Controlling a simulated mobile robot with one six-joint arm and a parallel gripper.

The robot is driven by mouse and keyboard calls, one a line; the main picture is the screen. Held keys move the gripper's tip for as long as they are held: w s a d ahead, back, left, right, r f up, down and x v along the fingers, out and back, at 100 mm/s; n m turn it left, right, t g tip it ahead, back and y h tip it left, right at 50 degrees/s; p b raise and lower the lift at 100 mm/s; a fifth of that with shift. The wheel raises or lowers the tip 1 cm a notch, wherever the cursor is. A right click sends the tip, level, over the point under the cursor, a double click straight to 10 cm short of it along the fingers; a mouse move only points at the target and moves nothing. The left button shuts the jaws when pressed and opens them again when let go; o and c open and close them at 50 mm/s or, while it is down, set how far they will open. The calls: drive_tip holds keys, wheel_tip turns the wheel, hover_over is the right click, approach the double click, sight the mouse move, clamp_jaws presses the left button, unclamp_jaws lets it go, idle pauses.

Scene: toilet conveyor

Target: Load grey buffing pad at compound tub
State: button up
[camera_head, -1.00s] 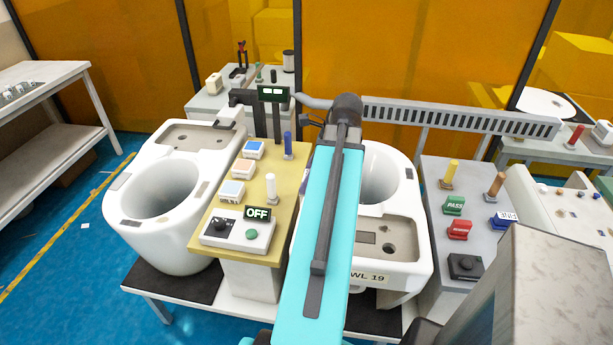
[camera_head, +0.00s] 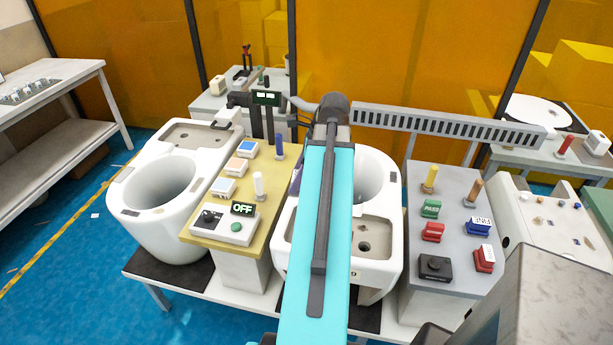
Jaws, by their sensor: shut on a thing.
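My cyan arm (camera_head: 325,230) runs up the middle of the view, over the right toilet bowl (camera_head: 375,260). My gripper cannot be made out; the arm's far end hides that area, and only a small dark sliver shows at its left edge. I cannot make out the grey buffing pad or the compound tub. The yellow-topped bench (camera_head: 265,185) left of my arm carries a blue-topped block (camera_head: 247,148), an orange-topped block (camera_head: 236,165), a pale block (camera_head: 223,188), a blue peg (camera_head: 280,146), a white peg (camera_head: 259,187) and a control box with an OFF sign (camera_head: 242,209).
Another white toilet bowl (camera_head: 135,215) stands left of the yellow bench. The grey bench (camera_head: 455,200) on the right holds pegs, coloured stamps and a black box (camera_head: 435,267). Orange screens (camera_head: 390,60) close off the back. Blue floor (camera_head: 60,290) is open at lower left.

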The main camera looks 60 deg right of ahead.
drive_tip(key=w+a+f+n+b, duration=0.1)
drive_tip(key=w+a+n, duration=0.1)
drive_tip(key=w+a, duration=0.4)
drive_tip(key=w+a+f+n+g+y+b, duration=0.1)
drive_tip(key=w+a+f+n+b, duration=0.1)
drive_tip(key=w+a, duration=0.5)
drive_tip(key=w+a+f+n+y+b, duration=0.1)
drive_tip(key=w+a+f+n, duration=0.1)
drive_tip(key=w+a, duration=0.4)
drive_tip(key=shift+w+a+f+n+g, duration=0.15)
drive_tip(key=shift+w+n+g, duration=0.1)
drive_tip(key=shift+w, duration=0.1)
drive_tip(key=shift+w+a+f+n+g, duration=0.1)
drive_tip(key=shift+w+n+g, duration=0.05)
drive_tip(key=shift+w+n, duration=0.15)
drive_tip(key=w+a+f+n+g+b, duration=0.1)
drive_tip(key=w+a+n, duration=0.2)
drive_tip(key=a, duration=0.5)
drive_tip(key=w+a+f+n+g+b, duration=0.2)
drive_tip(key=w+a+n, duration=0.2)
drive_tip(key=a, duration=0.5)
drive_tip(key=w+a+f+n+g+b, duration=0.1)
drive_tip(key=w+a+n, duration=0.3)
drive_tip(key=a, duration=0.5)
drive_tip(key=shift+w+f+n+g+b, duration=0.25)
drive_tip(key=shift+n+g, duration=0.25)
drive_tip(key=shift+n, duration=0.75)
drive_tip(key=shift+a, duration=0.15)
